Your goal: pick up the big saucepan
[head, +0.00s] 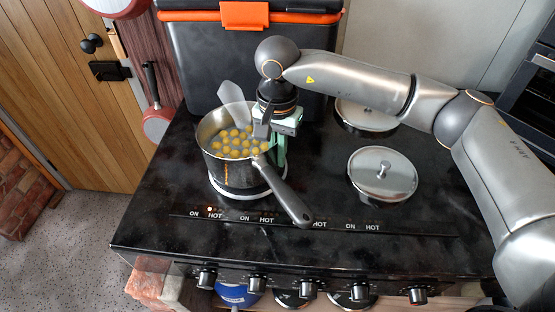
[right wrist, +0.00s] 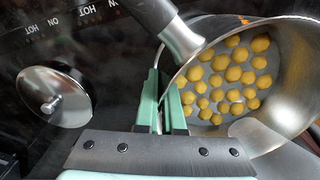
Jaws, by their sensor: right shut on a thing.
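The big saucepan (head: 217,170) is a metal pot with a dark handle (head: 290,200) pointing toward the front right. Several round yellow pieces (head: 236,143) lie inside it. It is at the left front burner; I cannot tell whether its base touches the pale ring (head: 247,194) below. My right gripper (head: 276,145) points down at the pan's right side and is shut on its wall, near the handle. In the right wrist view, the green fingers (right wrist: 170,105) are at the rim of the saucepan (right wrist: 290,40). My left gripper is not in view.
Two round metal lids (head: 383,174) (head: 366,115) cover burners on the right of the black stove top (head: 330,240). A dark cooler (head: 240,60) with an orange latch stands behind. Knobs (head: 257,284) line the front edge. A red pan (head: 157,123) hangs at the left.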

